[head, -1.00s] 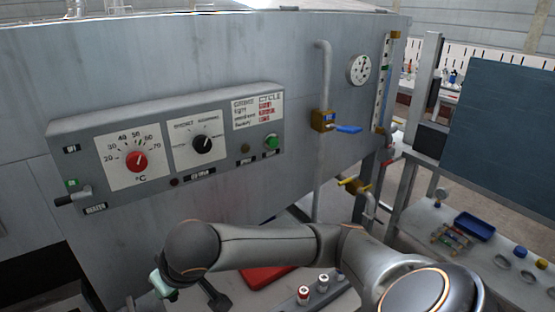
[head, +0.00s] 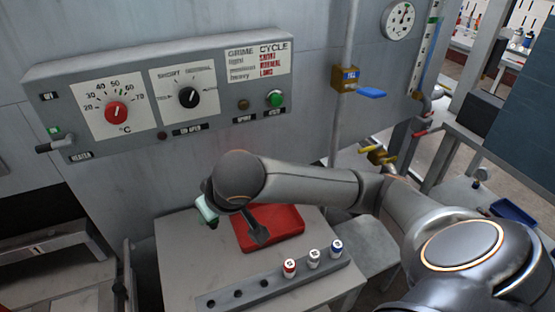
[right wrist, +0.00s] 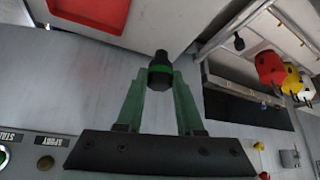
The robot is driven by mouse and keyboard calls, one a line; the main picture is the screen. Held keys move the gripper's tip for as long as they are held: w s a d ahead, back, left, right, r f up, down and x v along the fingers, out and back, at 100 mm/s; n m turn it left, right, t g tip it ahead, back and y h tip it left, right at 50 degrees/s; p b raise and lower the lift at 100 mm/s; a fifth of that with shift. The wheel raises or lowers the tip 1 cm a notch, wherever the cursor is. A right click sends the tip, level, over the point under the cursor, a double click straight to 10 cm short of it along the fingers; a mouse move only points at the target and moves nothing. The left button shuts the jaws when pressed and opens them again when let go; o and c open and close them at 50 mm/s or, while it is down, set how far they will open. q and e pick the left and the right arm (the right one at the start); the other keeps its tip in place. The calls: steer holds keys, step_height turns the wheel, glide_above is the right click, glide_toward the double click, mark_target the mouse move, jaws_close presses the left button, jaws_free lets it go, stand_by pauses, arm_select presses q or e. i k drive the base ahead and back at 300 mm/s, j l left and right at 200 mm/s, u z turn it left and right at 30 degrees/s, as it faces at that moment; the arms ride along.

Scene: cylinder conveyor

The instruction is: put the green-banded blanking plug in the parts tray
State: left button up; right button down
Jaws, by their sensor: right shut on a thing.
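The green-banded blanking plug (right wrist: 160,73) is black with a green band. In the right wrist view it sits between the green fingertips of my right gripper (right wrist: 159,82), which is shut on it around the band. The red parts tray (head: 285,216) lies on the table, partly covered by my wrist. It also shows at the top left of the right wrist view (right wrist: 88,12), apart from the plug. My left gripper is not in view.
A grey rack (head: 262,284) at the table front holds red-, white- and blue-banded plugs and has empty holes at its left. A control panel (head: 165,100) with knobs is on the machine wall behind. A pipe with a blue-handled valve (head: 345,80) stands right of it.

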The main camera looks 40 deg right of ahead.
mark_target(281, 220)
steer(key=k+l, duration=0.1)
steer(key=l, duration=0.45)
steer(key=k+l, duration=0.1)
steer(key=l, duration=0.5)
steer(key=k+l+u, duration=0.1)
steer(key=l, duration=0.45)
